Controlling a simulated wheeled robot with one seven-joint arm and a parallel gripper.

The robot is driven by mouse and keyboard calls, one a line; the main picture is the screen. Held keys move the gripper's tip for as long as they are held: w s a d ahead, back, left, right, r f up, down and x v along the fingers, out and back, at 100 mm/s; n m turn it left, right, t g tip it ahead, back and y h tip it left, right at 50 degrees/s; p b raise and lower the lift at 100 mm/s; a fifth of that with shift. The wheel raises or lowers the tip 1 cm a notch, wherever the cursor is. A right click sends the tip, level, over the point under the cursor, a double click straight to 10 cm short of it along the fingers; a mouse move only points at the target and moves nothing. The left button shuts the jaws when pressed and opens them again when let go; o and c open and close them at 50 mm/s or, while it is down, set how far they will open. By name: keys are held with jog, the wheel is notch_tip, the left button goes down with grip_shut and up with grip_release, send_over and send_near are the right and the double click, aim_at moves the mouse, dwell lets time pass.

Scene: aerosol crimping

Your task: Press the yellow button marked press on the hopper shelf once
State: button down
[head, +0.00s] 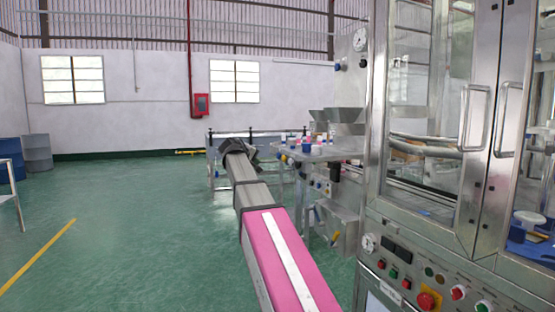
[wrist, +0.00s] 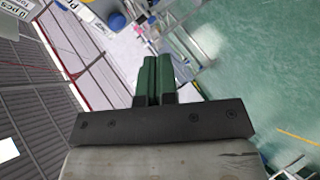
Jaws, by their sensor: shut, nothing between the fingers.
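My gripper (wrist: 153,60) shows in the wrist view with its two green fingers together and nothing between them. In the head view my arm reaches away from me, and the dark gripper end (head: 238,148) is left of the hopper shelf (head: 345,153). The shelf is a pale surface with small coloured items on it and small knobs along its near left edge. I cannot make out the yellow press button or its marking for certain. I cannot tell how far the fingertips are from it.
Metal hoppers (head: 336,118) stand above the shelf. A steel cabinet with glass doors (head: 430,110) and a button panel (head: 425,290) fills the right.

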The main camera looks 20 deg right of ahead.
aim_at(285, 158)
jog(key=shift+w+r, duration=0.3)
jog(key=shift+r, duration=0.1)
jog(key=d, duration=0.8)
jog(key=shift+d, duration=0.4)
jog(key=shift+d, duration=0.15)
dwell(1.8)
jog(key=shift+d, duration=0.25)
